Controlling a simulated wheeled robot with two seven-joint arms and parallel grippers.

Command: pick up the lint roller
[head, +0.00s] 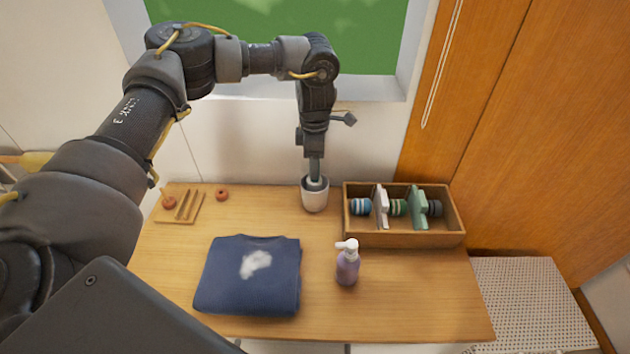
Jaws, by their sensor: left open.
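A white cup (314,197) stands at the back of the wooden table, with a grey-green upright piece (316,172) rising from it. This piece looks like the handle of the lint roller, but its lower part is hidden in the cup. My left gripper (315,156) points straight down over the cup, with its tips at the top of the handle. It is open; I cannot tell whether the fingers are on both sides of the handle or touching it. My right gripper is not in view.
A folded navy garment (225,280) with a white patch lies front left. A purple pump bottle (347,266) stands front centre. A wooden box (400,240) holding several items is right of the cup. A small wooden tray (170,216) lies back left.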

